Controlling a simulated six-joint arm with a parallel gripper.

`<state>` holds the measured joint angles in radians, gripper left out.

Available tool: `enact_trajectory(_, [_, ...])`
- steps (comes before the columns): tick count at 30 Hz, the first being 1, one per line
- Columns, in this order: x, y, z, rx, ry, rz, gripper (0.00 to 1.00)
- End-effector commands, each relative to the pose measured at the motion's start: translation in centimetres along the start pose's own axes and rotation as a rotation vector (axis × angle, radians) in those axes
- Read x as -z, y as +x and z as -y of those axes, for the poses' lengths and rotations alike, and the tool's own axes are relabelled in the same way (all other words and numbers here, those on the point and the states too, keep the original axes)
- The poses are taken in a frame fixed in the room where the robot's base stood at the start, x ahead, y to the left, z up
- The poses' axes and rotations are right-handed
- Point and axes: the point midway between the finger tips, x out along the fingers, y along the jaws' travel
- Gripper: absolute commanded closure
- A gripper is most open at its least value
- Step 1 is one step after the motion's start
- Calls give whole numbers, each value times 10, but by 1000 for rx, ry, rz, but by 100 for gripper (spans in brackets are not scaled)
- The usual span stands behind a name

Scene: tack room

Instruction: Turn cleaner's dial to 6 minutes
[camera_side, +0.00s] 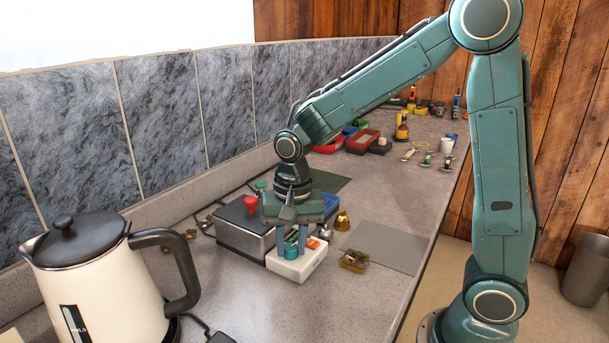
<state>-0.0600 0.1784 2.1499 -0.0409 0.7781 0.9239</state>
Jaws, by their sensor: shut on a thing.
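My gripper (292,244) points straight down over a small white unit (299,267) on the counter. Its two fingers are shut on a small green-teal part on top of this unit, which I take to be the dial (291,250). The fingers hide most of the dial, and I cannot read its setting or any minute marks. An orange part (313,243) sits on the unit just right of the fingers. A silver box with a dark lid and a red knob (250,204) stands directly behind and left; I cannot tell whether it belongs to the cleaner.
A cream kettle (100,280) with a dark handle stands front left. A brass bell (342,221) and a small brown-gold item (353,261) lie to the right, near a grey mat (385,248). Red trays (362,140) and bottles stand farther back. The front right counter is clear.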

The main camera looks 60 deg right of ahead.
Motion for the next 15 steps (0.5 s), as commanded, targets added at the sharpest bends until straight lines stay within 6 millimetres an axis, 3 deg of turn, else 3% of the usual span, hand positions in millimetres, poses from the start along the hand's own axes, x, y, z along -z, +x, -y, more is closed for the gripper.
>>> enact_trajectory(15, [1,-2,2,6,280,-18,96])
